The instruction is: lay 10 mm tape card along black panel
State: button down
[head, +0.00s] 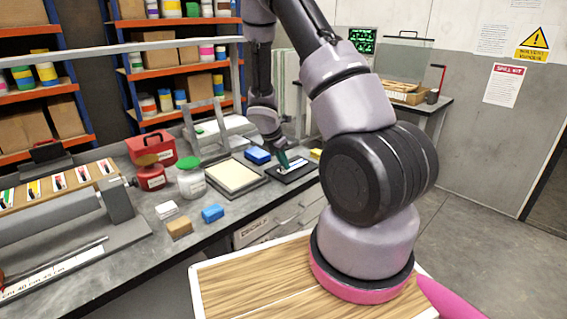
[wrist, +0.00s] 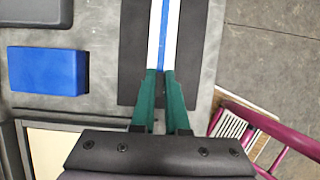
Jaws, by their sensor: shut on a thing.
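The black panel (head: 299,172) lies flat on the grey bench, near its right end in the head view. In the wrist view the panel (wrist: 201,60) runs up the picture. The tape card (wrist: 153,40), white with a blue stripe down its middle, is over the panel and runs nearly along its length. My gripper (wrist: 160,73), with green fingers, is shut on the near end of the card. In the head view my gripper (head: 283,159) is low over the panel and the card is mostly hidden. I cannot tell whether the card touches the panel.
A blue block (wrist: 47,70) lies left of the panel; it also shows in the head view (head: 258,156). A cream panel in a dark tray (head: 236,176) is nearby. A yellow block (head: 316,154) lies beyond. Jars and a red box (head: 152,148) stand further left.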

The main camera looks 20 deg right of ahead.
jog(key=shift+f, duration=0.1)
dwell(0.3)
jog(key=shift+c, duration=1.8)
grip_release()
jog(key=shift+r, duration=3)
